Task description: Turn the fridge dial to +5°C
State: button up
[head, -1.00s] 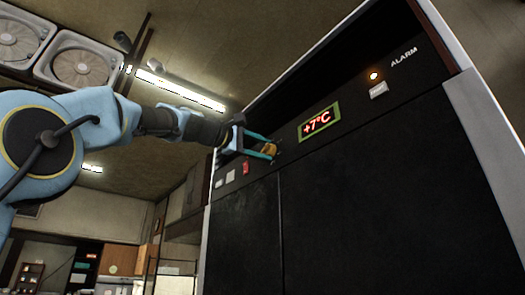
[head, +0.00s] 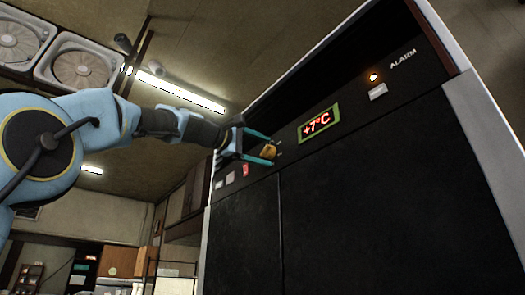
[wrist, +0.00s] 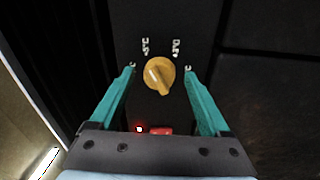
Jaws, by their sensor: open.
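The orange fridge dial (wrist: 159,75) sits on the black panel, with small pale markings around it. Its pointer ridge is tilted toward the bottom of the wrist view. In the head view the dial (head: 267,151) shows between my fingers. My gripper (wrist: 160,72) is open, with one teal finger on each side of the dial and gaps visible between. In the head view my gripper (head: 267,147) reaches the panel from the left. The display (head: 319,123) on the tall black fridge (head: 370,185) reads +7°C in red.
The red switch (wrist: 161,131) lies close to my gripper's palm.

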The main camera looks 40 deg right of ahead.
jog(key=a+b, duration=0.5)
jog(key=a, duration=0.5)
jog(key=shift+a+f, duration=0.3)
jog(key=shift+f, duration=0.15)
jog(key=shift+w, duration=0.1)
